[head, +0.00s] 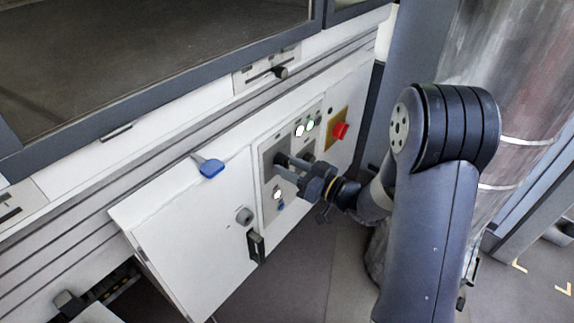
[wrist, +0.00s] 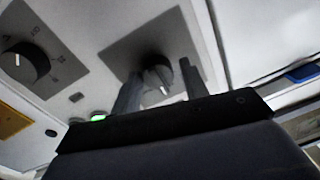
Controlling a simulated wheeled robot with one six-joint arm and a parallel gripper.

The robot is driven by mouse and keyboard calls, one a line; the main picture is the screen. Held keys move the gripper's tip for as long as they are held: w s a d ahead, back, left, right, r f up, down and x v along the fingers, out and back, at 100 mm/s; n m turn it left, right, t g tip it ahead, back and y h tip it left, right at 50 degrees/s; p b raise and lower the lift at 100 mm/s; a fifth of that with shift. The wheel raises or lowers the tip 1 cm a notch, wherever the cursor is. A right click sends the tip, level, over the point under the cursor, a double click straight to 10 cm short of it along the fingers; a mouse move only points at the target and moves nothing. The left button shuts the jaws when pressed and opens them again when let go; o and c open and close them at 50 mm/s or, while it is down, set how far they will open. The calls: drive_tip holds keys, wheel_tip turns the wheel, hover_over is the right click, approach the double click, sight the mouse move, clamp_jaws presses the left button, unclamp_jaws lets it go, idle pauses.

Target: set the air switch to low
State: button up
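A dark round knob with a white pointer mark (wrist: 158,74) sits on a grey plate (wrist: 118,52) in the wrist view. My gripper (wrist: 160,88) has its two fingers apart, one on each side of this knob, with what look like small gaps. The pointer mark is toward the lower right of the knob. A second dark knob (wrist: 28,64) with small markings around it is at the left. I cannot read any label, so which knob is the air switch is unclear. In the head view my gripper (head: 283,165) reaches the grey plate (head: 267,148) and hides most of the knob.
The white panel also carries lit white and green buttons (head: 300,130), a red button on a yellow plate (head: 340,130) and a white-lit indicator (head: 277,195). A large metal cylinder (head: 515,70) stands at the right.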

drive_tip(key=shift+o, duration=1.2)
drive_tip(key=shift+d+r, duration=0.1)
drive_tip(key=shift+d, duration=0.05)
drive_tip(key=shift+s+d, duration=0.15)
drive_tip(key=shift+d, duration=0.15)
drive_tip(key=p+v, duration=0.1)
drive_tip(key=v, duration=0.9)
drive_tip(key=shift+p, duration=0.4)
drive_tip(key=shift+a, duration=0.25)
drive_tip(key=b+x, duration=0.2)
drive_tip(key=x, duration=0.8)
drive_tip(key=shift+w+a, duration=0.2)
drive_tip(key=shift+n+b, duration=0.4)
drive_tip(key=shift+n, duration=0.1)
